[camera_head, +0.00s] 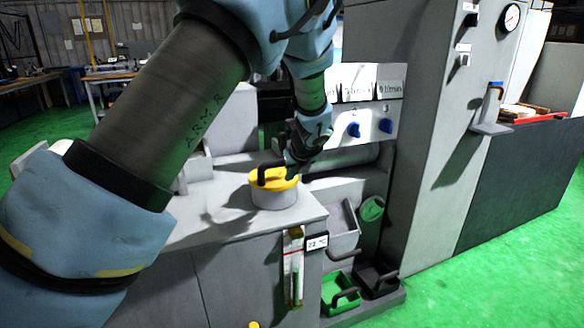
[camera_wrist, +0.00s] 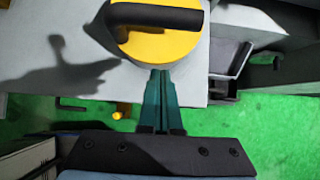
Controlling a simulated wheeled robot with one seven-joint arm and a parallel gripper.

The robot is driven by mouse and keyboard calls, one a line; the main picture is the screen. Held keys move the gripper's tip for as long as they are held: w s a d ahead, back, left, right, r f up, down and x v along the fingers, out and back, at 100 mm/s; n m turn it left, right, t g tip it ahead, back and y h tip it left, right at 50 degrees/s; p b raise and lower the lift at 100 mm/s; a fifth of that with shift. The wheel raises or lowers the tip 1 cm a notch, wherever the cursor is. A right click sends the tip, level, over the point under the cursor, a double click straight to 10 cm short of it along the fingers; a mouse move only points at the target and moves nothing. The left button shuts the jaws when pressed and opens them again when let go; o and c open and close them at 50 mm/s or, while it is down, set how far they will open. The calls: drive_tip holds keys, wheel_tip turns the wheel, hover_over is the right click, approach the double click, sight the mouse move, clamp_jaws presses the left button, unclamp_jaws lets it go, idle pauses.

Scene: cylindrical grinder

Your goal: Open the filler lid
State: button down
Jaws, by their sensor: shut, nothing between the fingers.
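The yellow filler lid (camera_head: 286,181) with a black bar handle (camera_head: 262,176) sits on a short grey round neck (camera_head: 273,197) on top of the machine's grey cabinet. The lid looks closed and flat on the neck. In the wrist view the lid (camera_wrist: 155,47) is at the top centre, its black handle (camera_wrist: 155,17) running across it. My gripper (camera_wrist: 161,74) is shut and empty, its dark green fingers together. The fingertips are at the lid's near rim; I cannot tell whether they touch it. In the head view my wrist is just behind and right of the lid, and the fingertips are hidden.
A panel with blue knobs (camera_head: 385,126) stands behind the arm. A level gauge (camera_head: 293,266) and a small display (camera_head: 316,242) are on the cabinet front. The grey cabinet top (camera_head: 215,226) around the neck is clear.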

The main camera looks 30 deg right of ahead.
sight(285, 186)
drive_tip(key=x, duration=0.3)
drive_tip(key=shift+w+f, duration=0.25)
drive_tip(key=shift+w+d+r+p, duration=0.2)
drive_tip(key=shift+w+r+p, duration=0.8)
drive_tip(key=shift+w+r, duration=0.35)
drive_tip(key=shift+s+r, duration=0.1)
drive_tip(key=shift+r, duration=0.05)
